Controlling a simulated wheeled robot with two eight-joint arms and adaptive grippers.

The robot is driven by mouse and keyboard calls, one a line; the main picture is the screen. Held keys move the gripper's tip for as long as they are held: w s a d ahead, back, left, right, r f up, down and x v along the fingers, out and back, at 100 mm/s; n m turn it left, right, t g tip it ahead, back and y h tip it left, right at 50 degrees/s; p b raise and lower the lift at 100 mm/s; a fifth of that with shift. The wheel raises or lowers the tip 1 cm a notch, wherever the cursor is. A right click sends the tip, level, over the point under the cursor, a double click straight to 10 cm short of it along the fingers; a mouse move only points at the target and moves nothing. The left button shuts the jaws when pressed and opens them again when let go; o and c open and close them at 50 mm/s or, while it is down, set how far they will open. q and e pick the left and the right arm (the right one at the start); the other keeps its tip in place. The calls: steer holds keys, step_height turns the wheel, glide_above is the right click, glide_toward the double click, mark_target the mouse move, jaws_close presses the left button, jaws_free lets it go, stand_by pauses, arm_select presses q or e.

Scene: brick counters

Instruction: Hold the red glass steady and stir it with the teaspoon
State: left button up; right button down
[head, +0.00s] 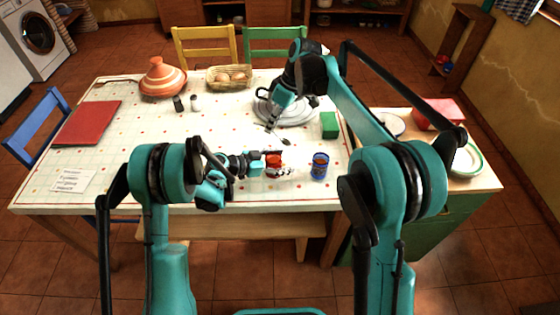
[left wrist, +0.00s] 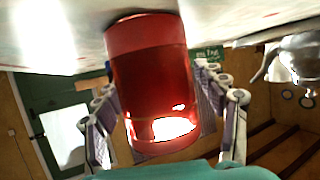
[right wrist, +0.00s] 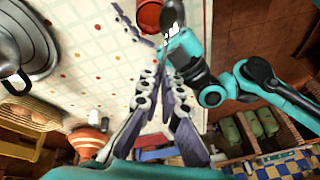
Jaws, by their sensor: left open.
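The red glass (head: 273,159) stands near the table's front edge in the head view. My left gripper (head: 277,168) is around it with its fingers open. In the left wrist view the red glass (left wrist: 150,75) is between the spread fingers (left wrist: 160,103), with a gap at least on the left. My right gripper (head: 272,127) is above the table, behind the glass. Its fingers (right wrist: 158,75) are close together in the right wrist view. The teaspoon's dark bowl (head: 285,141) shows just below them, and they appear shut on its handle.
A blue mug (head: 319,170) stands right of the glass. A green box (head: 329,125) and a silver pot (head: 290,117) are behind. A basket (head: 229,78), a tagine (head: 162,82) and shakers are farther back. The left part of the table is mostly clear.

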mark_target(274, 165)
arm_select(q)
steer(key=c, duration=1.5)
arm_select(e)
steer(key=shift+a+f+n+y, duration=0.2)
steer(key=shift+f+n+y, duration=0.15)
steer(key=shift+f+y, duration=0.15)
steer(key=shift+a+f+n+y, duration=0.2)
steer(key=shift+f+n+y, duration=0.15)
steer(key=shift+f+y, duration=0.15)
steer(key=shift+w+a+f+n+y, duration=0.15)
steer(key=shift+f+n+y, duration=0.2)
steer(key=shift+n+y, duration=0.35)
arm_select(q)
steer(key=shift+c, duration=0.4)
arm_select(e)
steer(key=shift+d+f+n+g+y, duration=0.45)
steer(key=shift+d+f+n+y, duration=0.25)
steer(key=shift+f+y, duration=0.8)
steer(key=shift+d+f+n+g+y, duration=0.5)
steer(key=shift+f+n+y, duration=0.5)
steer(key=shift+f, duration=0.85)
steer(key=shift+d+f+n+g+y, duration=0.45)
steer(key=shift+d+f+n+y, duration=0.15)
steer(key=shift+f+y, duration=0.95)
